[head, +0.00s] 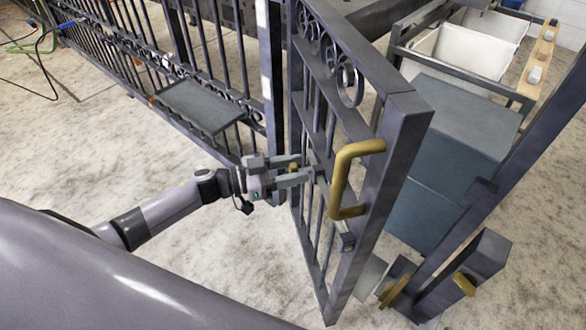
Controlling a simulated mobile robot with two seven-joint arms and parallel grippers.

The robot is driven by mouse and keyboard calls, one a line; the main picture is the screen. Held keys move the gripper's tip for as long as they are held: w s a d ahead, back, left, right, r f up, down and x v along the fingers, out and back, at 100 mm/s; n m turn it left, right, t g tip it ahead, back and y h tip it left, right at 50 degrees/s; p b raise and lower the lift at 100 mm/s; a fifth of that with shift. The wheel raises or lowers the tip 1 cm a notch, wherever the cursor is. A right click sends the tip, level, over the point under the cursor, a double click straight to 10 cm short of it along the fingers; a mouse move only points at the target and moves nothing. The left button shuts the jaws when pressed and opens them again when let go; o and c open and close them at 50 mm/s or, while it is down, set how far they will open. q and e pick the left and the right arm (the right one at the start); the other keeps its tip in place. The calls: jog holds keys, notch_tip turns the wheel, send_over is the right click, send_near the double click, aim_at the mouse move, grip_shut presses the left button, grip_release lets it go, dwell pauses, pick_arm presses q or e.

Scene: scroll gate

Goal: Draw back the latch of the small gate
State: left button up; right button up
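The small gate (399,130) is dark metal with scrolls along its top and upright bars. It stands swung away from the post at right (520,140). A thick brass pull handle (342,180) is fixed on its near face by the free edge. My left gripper (304,168) is at the gate's bars, left of the handle, with its two fingers apart. A small brass piece (293,168), possibly the latch knob, shows in the gap between the fingers. I cannot tell whether they touch it. My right gripper is out of view.
Brass fittings (464,284) sit low by the right post. A longer scroll fence (130,60) with a dark shelf (200,106) runs to the left. Behind the gate are a blue-grey box (460,125) and white bins (465,50). The floor at left is open, with cables far back.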

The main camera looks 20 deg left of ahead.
pick_arm(q)
jog(key=v, duration=0.7)
jog(key=shift+a+r, duration=0.1)
jog(key=s+d+f+n+y, duration=0.2)
jog(key=s+f+n+y, duration=0.35)
jog(key=s, duration=0.25)
jog(key=s+d+f+n+y, duration=0.3)
jog(key=s+f+n+y, duration=0.1)
jog(key=s+y, duration=0.4)
notch_tip(320, 180, up, 11)
jog(key=s+a+p, duration=0.1)
jog(key=s+p, duration=0.1)
jog(key=p, duration=1.1)
jog(key=shift+a+f+m+h+p, duration=0.15)
jog(key=shift+a+m+h+p, duration=0.15)
jog(key=shift+a+m+h, duration=0.15)
jog(key=shift+s+f, duration=0.1)
